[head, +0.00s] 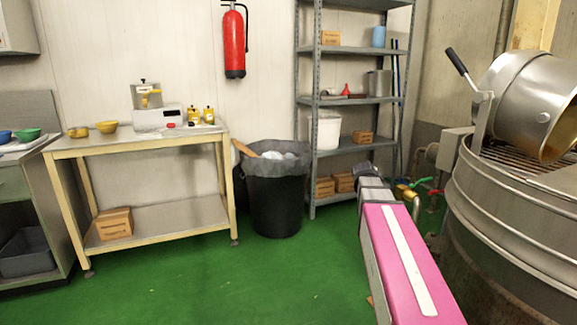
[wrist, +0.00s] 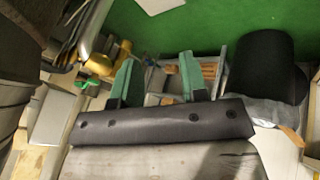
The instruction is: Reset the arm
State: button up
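My gripper (wrist: 160,74) shows in the wrist view with its two green fingers apart. Nothing is seen between the fingers close up; the shelf with brown boxes lies behind the gap. In the head view my pink arm with a white stripe reaches forward from the lower right. Its grey far end is in front of the shelf's foot, between the black bin and the kettle. The fingers cannot be made out in the head view.
A steel kettle (head: 520,205) stands close on the right, with valves (head: 405,192) beside it. A black bin (head: 275,205) and a metal shelf unit (head: 352,49) stand behind. A work table (head: 165,216) is at left. The green floor (head: 230,285) is mostly clear.

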jog(key=s+a+f+g+y, duration=0.2)
jog(key=s+a+f, duration=0.5)
jog(key=s+f, duration=0.3)
jog(key=s+a+f+g+y, duration=0.2)
jog(key=s+a+f, duration=0.4)
jog(key=s+f, duration=0.4)
notch_tip(320, 180, down, 2)
jog(key=shift+a+f+y, duration=0.1)
jog(key=shift+a+y, duration=0.2)
jog(key=shift+a, duration=0.1)
jog(key=shift+d, duration=0.1)
